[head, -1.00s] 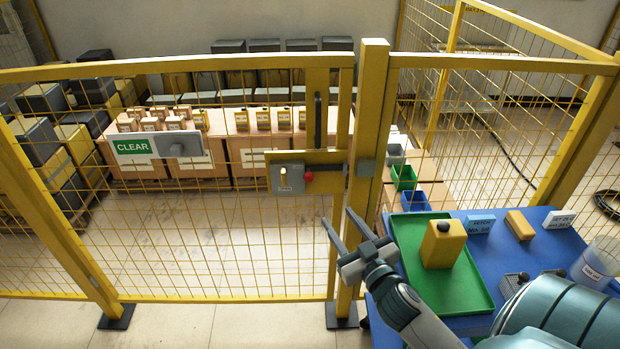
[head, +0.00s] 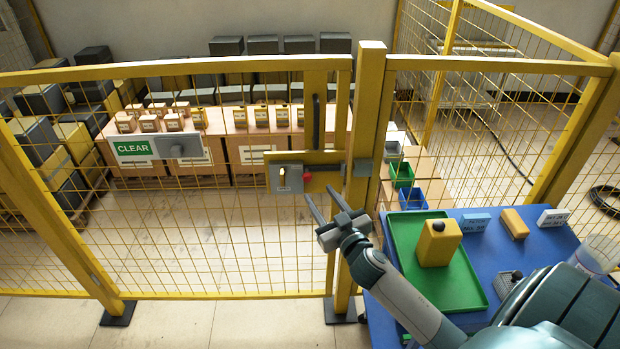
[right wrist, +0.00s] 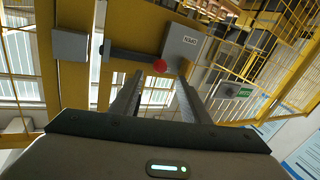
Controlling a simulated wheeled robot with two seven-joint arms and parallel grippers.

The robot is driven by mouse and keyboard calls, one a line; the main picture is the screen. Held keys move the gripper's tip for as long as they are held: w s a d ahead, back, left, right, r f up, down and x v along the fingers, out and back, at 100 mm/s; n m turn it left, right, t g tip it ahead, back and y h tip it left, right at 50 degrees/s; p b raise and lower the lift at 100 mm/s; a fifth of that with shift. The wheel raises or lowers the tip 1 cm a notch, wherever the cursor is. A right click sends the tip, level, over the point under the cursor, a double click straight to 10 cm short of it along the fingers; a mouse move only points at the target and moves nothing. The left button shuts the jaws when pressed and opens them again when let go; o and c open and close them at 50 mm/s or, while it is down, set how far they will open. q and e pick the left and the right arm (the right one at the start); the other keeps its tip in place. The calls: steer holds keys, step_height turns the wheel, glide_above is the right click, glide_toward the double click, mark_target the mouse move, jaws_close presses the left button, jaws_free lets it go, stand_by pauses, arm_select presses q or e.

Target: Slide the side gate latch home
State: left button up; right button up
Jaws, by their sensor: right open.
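My right gripper (head: 318,190) is open and empty, just below and near the knob. In the right wrist view, the knob (right wrist: 160,66) appears between the two fingertips (right wrist: 160,76), apparently beyond them; contact is not clear. My left gripper is not in view.
Yellow mesh fence and a post (head: 368,110) surround the latch. At right, a blue table (head: 480,245) holds a green tray (head: 483,292) with a yellow block (head: 438,243). Cartons stand behind the mesh.

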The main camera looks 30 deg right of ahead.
mark_target(309, 180)
steer(key=w, duration=0.2)
steer(key=w+d+p, duration=0.1)
steer(key=w, duration=0.4)
steer(key=shift+w+d, duration=0.15)
steer(key=shift+w, duration=0.2)
